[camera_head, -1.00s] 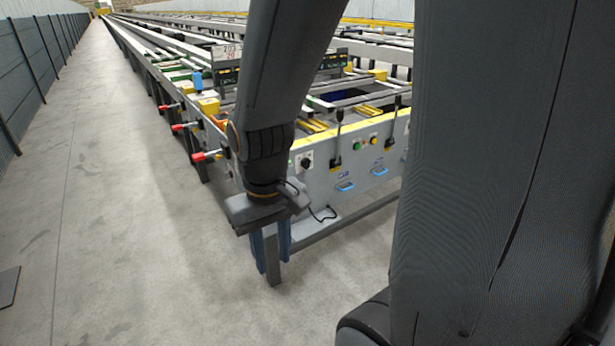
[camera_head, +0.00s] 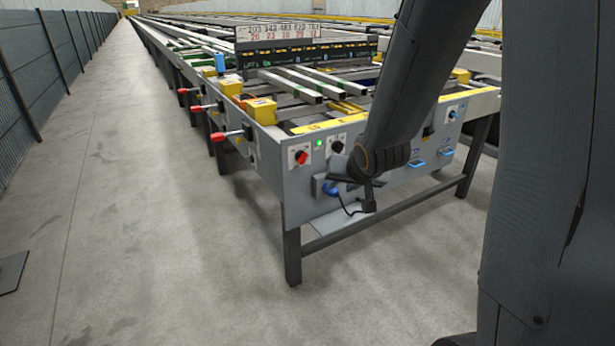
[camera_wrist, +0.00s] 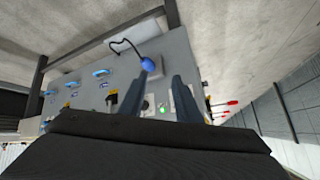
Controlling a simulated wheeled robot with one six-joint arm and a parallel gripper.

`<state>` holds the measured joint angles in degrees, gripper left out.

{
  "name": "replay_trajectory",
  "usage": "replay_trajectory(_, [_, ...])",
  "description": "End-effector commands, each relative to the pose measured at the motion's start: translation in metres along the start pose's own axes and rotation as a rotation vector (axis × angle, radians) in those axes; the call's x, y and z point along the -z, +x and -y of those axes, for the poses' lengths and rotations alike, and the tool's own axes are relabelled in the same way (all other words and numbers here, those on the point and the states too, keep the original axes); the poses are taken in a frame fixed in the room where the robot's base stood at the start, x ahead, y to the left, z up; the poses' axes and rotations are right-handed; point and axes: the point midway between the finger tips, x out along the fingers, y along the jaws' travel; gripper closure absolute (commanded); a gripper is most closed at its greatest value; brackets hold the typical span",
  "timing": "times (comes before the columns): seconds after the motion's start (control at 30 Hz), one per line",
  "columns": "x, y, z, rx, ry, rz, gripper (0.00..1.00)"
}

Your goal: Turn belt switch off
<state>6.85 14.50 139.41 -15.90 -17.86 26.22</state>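The grey end panel (camera_head: 300,200) of the runout table carries a red rotary knob (camera_head: 301,157) on a white plate, a lit green lamp (camera_head: 319,143) and a black rotary knob (camera_head: 338,146). Which knob is the belt switch cannot be read. In the head view my gripper is at the panel, just below the knobs, mostly hidden by my arm. In the wrist view its two fingers (camera_wrist: 162,76) are apart with nothing held. The green lamp (camera_wrist: 162,109) and part of a white plate (camera_wrist: 150,98) show between them; the right finger hides part of the panel.
A blue plug (camera_wrist: 148,64) with a black cable is close to the left finger in the wrist view. Red-tipped handles (camera_head: 217,136) stick out from the table's left side. Blue handles (camera_head: 417,163) are farther right.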

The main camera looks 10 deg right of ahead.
Motion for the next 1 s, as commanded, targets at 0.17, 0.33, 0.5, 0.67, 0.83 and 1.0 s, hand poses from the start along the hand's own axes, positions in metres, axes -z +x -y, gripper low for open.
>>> replay_trajectory(0.17, [0.029,0.074,0.006,0.155,0.105,-0.215,0.7])
replay_trajectory(0.33, [0.05,0.115,0.019,0.35,0.206,-0.381,0.7])
replay_trajectory(0.5, [0.061,0.133,0.028,0.531,0.289,-0.487,0.7])
replay_trajectory(0.67, [0.066,0.136,0.032,0.635,0.334,-0.534,0.7])
replay_trajectory(0.83, [0.072,0.14,0.038,0.669,0.346,-0.546,0.7])
replay_trajectory(1.0, [0.086,0.155,0.051,0.67,0.345,-0.547,0.7])
